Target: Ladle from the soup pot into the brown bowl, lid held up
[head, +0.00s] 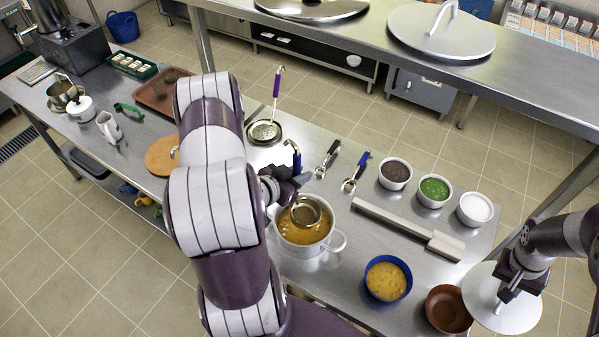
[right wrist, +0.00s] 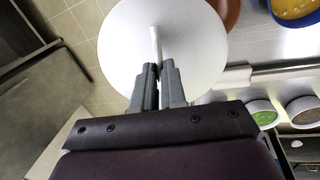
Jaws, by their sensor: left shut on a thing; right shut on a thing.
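The soup pot (head: 300,250) stands on the steel counter with yellow soup in it. My left gripper (head: 283,186) is shut on the ladle, whose blue hooked handle end (head: 293,152) rises above the fingers. The ladle's bowl (head: 306,210) is over or in the pot's mouth; I cannot tell whether it touches the soup or holds any. My right gripper (head: 511,285) is shut on the handle of a round pale lid (head: 505,312), held at the counter's right end; the lid also fills the upper right wrist view (right wrist: 130,50). The brown bowl (head: 448,309) looks empty, beside the lid.
A blue bowl of yellow soup (head: 388,278) stands between pot and brown bowl. A long steel bar-like tool (head: 405,228) and several small filled bowls (head: 434,190) lie behind. A purple-handled skimmer (head: 266,131) rests behind the pot. A raised shelf (head: 530,80) runs along the back.

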